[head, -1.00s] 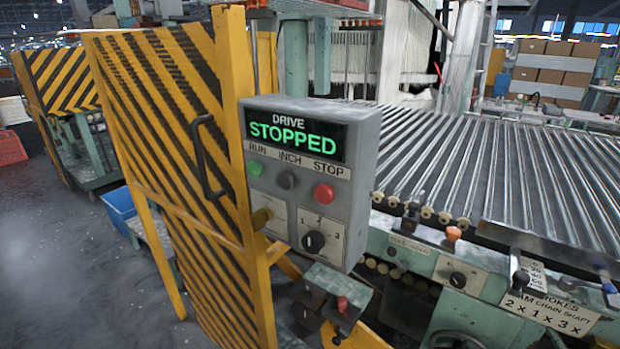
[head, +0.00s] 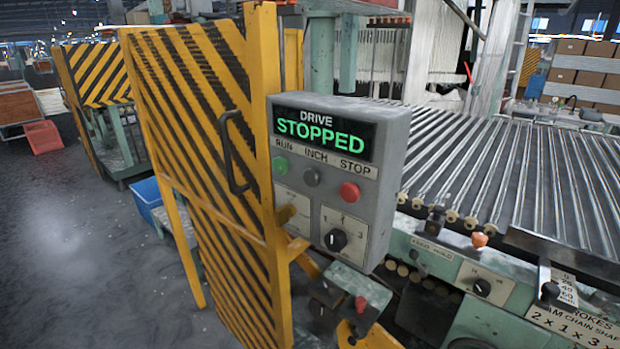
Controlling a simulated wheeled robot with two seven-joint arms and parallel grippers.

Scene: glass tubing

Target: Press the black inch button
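The grey control box (head: 390,185) is fixed beside the yellow post in the middle of the head view. Its display (head: 322,134) reads DRIVE STOPPED in lit letters. Below it a label strip reads RUN, INCH, STOP. The dark inch button (head: 312,177) sits between the green run button (head: 281,165) and the red stop button (head: 349,192). A black rotary knob (head: 335,240) marked 1, 2, 3 is lower on the box. Neither of my grippers is in view.
A yellow guard door (head: 195,130) with black stripes and a handle (head: 232,152) stands left of the box. A roller bed (head: 510,180) and green machine frame lie to the right. A smaller box (head: 345,290) juts out below. Open floor (head: 70,250) is at left.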

